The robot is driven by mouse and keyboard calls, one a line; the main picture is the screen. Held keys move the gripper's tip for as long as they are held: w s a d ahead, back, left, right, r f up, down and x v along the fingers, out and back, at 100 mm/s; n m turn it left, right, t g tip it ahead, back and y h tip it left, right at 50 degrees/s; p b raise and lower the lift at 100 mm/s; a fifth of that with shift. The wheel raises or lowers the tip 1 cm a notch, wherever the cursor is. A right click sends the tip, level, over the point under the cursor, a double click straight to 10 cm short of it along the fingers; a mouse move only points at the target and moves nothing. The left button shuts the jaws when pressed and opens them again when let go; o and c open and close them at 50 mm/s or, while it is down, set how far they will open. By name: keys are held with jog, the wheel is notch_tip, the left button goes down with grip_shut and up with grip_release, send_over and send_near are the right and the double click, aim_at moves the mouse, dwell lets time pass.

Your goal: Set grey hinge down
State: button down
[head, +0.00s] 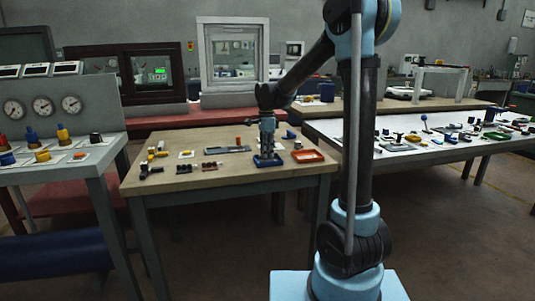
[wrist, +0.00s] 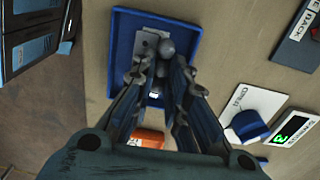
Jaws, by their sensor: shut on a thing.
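The grey hinge (wrist: 147,44) shows in the wrist view as a pale plate with holes beside a darker rounded knob. My gripper (wrist: 164,68) is shut on it, with both fingers close together at its near end. The hinge is over the inside of a blue tray (wrist: 192,22); I cannot tell whether it touches the tray floor. In the head view my gripper (head: 267,146) points straight down at the same blue tray (head: 268,164) near the front of the wooden table. The hinge is too small to make out there.
An orange-red tray (head: 308,156) stands just right of the blue tray. A flat grey plate (head: 228,150) and several small parts lie to the left. A blue part on a white card (wrist: 246,124) lies right in the wrist view. The table's front edge (head: 235,186) is close.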

jog(key=shift+f, duration=0.2)
jog(key=c, duration=1.8)
grip_release()
jog(key=shift+c, duration=0.2)
notch_tip(320, 180, up, 12)
jog(key=s+d+n, duration=0.3)
jog(key=s+d, duration=0.4)
jog(key=d, duration=0.1)
jog(key=s+d+f+n+t, duration=0.1)
jog(key=s+d+f+n, duration=0.5)
jog(key=s+f, duration=0.4)
jog(key=s+d+f+n+t, duration=0.1)
jog(key=s+d+f+n, duration=0.5)
jog(key=s, duration=1)
notch_tip(320, 180, down, 4)
jog(key=shift+d+f, duration=0.15)
jog(key=shift+d, duration=0.85)
